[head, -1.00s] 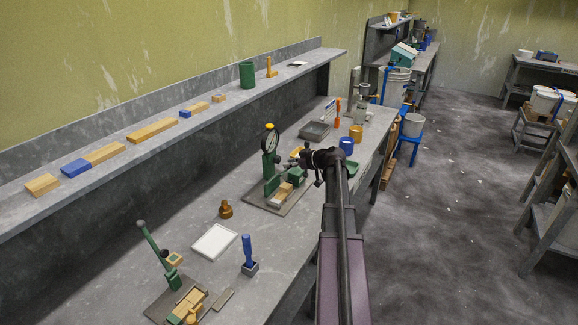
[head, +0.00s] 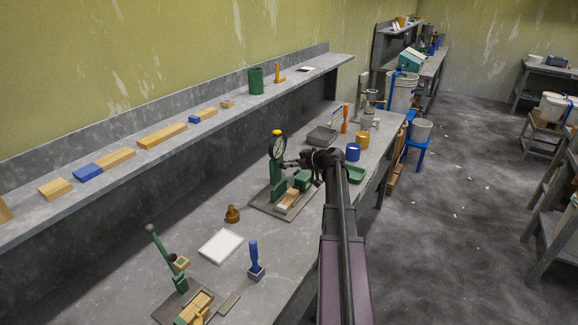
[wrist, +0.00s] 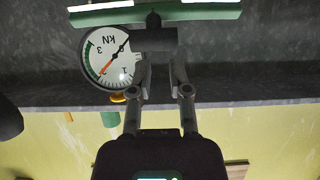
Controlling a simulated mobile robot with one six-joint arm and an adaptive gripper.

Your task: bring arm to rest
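My arm reaches forward over the bench in the head view. My gripper (head: 290,163) is level beside the green press with a round dial gauge (head: 278,147), to the gauge's right. In the wrist view, which is upside down, my gripper's two fingers (wrist: 161,72) stand apart with nothing seen between them. The gauge (wrist: 110,57), marked kN, shows left of the fingers. A green bar (wrist: 205,14) and a dark block (wrist: 150,40) show beyond the fingertips. I cannot tell whether the fingers touch the press.
Blue (head: 353,152) and yellow (head: 362,140) cups stand farther back. A shelf (head: 215,135) runs along the wall.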

